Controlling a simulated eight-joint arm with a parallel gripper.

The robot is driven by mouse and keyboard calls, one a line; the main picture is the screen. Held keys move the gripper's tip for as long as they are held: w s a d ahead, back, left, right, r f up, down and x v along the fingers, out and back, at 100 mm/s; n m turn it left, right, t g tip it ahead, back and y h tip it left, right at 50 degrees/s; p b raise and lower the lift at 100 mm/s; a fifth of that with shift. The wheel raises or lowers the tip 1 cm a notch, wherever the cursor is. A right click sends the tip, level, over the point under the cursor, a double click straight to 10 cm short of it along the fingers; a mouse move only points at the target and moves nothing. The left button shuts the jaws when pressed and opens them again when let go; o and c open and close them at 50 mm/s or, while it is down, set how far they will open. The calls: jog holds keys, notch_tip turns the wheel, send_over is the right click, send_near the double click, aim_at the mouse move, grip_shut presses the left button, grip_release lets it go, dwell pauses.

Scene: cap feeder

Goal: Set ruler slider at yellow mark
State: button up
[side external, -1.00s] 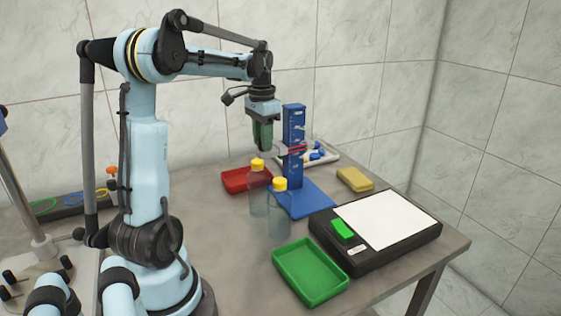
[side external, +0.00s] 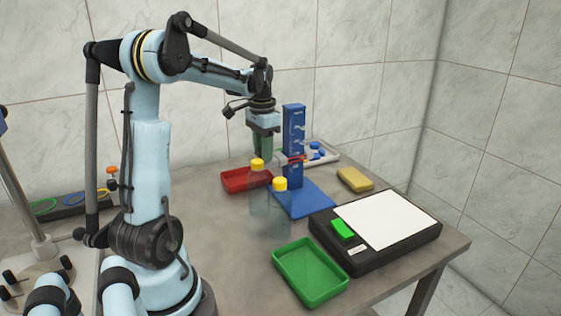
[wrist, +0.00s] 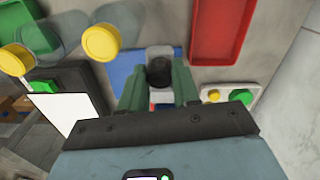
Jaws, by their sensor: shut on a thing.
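The ruler (side external: 294,120) is a tall blue upright column with pale markings on a flat blue base (side external: 308,203). Its slider (side external: 283,158) is a small grey piece low on the column, with a red-orange line beside it. My gripper (side external: 266,157) points down at the column's left side, shut on the slider. In the wrist view, the green fingers (wrist: 158,78) stand on both sides of the slider's grey block with a dark round knob (wrist: 160,68). I cannot make out a yellow mark on the ruler; the fingers and slider may cover part of the scale.
Two clear bottles with yellow caps (side external: 279,184) stand close in front of the ruler. A red tray (side external: 247,181) lies left behind them. A green tray (side external: 310,272), a black device with a white plate (side external: 385,220) and a yellow block (side external: 355,178) lie to the right.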

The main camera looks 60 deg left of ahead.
jog(key=o, duration=0.8)
jog(key=shift+o, duration=0.2)
jog(key=shift+r, duration=0.1)
jog(key=shift+r, duration=3.95)
jog(key=d+f+m+t, duration=0.1)
jog(key=d+f+t, duration=0.2)
jog(key=d, duration=1.1)
jog(key=s+d+f+t, duration=0.1)
jog(key=d+f+t, duration=0.3)
jog(key=d, duration=1)
jog(key=shift+s+d+f+m, duration=0.25)
jog(key=shift+f+m, duration=0.05)
jog(key=shift+m, duration=0.1)
